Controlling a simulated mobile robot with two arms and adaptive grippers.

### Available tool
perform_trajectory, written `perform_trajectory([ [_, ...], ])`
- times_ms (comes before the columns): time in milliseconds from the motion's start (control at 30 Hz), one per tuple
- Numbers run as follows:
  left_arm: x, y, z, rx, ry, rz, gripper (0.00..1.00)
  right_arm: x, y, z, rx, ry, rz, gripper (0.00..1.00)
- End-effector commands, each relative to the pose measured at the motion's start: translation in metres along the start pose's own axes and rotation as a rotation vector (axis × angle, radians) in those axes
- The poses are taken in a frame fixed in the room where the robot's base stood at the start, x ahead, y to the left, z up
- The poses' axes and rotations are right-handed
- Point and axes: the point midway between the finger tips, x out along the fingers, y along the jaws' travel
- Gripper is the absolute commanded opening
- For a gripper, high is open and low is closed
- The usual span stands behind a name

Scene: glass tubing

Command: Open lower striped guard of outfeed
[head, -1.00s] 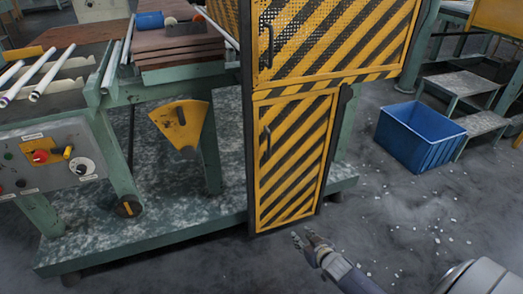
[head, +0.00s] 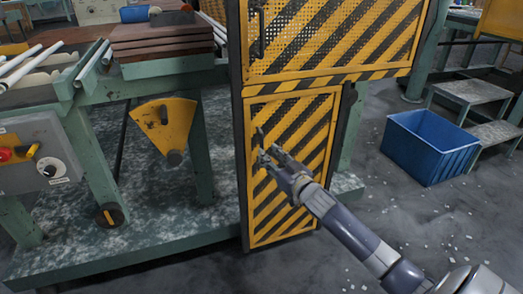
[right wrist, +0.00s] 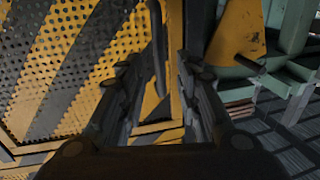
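The lower striped guard (head: 312,135) is a yellow and black striped panel, closed in its dark frame under a larger striped guard. Its dark upright handle (head: 260,137) is near its left edge, partly hidden by my gripper. My right gripper (head: 268,158) is in front of the guard at the handle's lower end. In the right wrist view its two fingers (right wrist: 155,90) stand apart, with a dark bar (right wrist: 157,45), seemingly the handle, and yellow edging beyond them. I cannot tell whether a finger touches the handle. My left gripper is out of view.
The upper striped guard (head: 330,35) has its own handle. A green machine base (head: 150,235) and a yellow quadrant plate (head: 163,125) are at left. A blue crate (head: 430,150) and steps (head: 472,92) stand at right. The floor between is open, with scattered shards.

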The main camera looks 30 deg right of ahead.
Motion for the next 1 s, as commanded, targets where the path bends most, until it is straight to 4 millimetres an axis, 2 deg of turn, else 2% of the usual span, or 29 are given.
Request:
perform_trajectory([
  [200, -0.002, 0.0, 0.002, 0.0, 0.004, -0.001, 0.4, 0.034, 0.001, 0.0, -0.003, 0.002, 0.001, 0.31],
  [400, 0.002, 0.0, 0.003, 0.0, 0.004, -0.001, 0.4, 0.052, 0.0, 0.0, -0.002, 0.001, 0.001, 0.31],
  [800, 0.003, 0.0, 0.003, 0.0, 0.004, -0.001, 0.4, 0.058, 0.0, 0.0, -0.002, -0.001, 0.0, 0.31],
  [833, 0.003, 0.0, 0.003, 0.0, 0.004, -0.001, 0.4, 0.058, 0.0, 0.0, -0.002, -0.001, 0.0, 0.27],
  [933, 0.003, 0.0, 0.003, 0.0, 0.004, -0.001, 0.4, 0.057, 0.0, 0.0, -0.002, -0.001, 0.0, 0.04],
  [967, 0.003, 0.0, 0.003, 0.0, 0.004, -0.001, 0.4, 0.057, 0.0, 0.0, -0.002, -0.001, 0.0, 0.0],
  [1000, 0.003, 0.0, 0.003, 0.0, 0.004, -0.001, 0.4, 0.057, 0.0, 0.0, -0.002, -0.001, 0.0, 0.0],
])
